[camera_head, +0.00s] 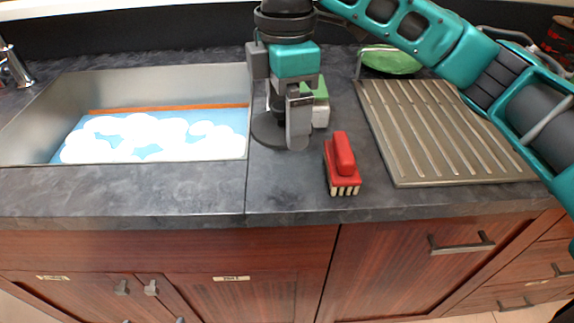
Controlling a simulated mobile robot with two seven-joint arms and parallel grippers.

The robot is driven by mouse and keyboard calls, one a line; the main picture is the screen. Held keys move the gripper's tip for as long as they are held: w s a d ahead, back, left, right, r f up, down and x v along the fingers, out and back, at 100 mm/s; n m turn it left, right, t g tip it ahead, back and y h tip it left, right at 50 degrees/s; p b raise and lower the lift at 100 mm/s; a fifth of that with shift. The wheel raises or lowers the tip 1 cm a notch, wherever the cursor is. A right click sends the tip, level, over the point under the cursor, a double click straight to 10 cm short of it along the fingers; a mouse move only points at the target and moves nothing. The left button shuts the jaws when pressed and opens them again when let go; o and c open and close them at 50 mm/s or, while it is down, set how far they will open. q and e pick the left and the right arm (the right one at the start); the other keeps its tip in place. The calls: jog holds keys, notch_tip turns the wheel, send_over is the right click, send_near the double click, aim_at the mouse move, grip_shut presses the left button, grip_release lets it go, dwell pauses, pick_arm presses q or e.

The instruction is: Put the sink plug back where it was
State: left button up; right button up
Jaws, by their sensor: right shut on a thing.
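My right gripper (285,128) points down over the counter strip just right of the sink. It is shut on a dark grey round disc, which looks like the sink plug (264,133). The disc shows partly behind and left of the near finger; the rest is hidden, and I cannot tell whether it touches the counter. The metal sink (205,82) is at the left, holding blue water (75,133) with white foam (130,132). The foam and water hide the sink bottom. My left gripper is not in view.
A red brush (343,160) lies on the counter near the front edge, right of my gripper. A green and white sponge (320,108) is close behind the gripper. A ridged drainboard (440,135) and a green dish (390,61) are at the right. A faucet (14,66) stands far left.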

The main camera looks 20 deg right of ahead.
send_over(286, 172)
notch_tip(286, 172, down, 5)
jog(key=shift+r, duration=0.2)
notch_tip(286, 172, down, 4)
jog(key=shift+f+b, duration=0.25)
jog(key=shift+b, duration=0.45)
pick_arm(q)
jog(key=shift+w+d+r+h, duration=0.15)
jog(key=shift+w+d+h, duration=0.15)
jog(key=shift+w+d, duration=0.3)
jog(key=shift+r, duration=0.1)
pick_arm(e)
jog(key=o, duration=0.7)
jog(key=shift+f, duration=0.15)
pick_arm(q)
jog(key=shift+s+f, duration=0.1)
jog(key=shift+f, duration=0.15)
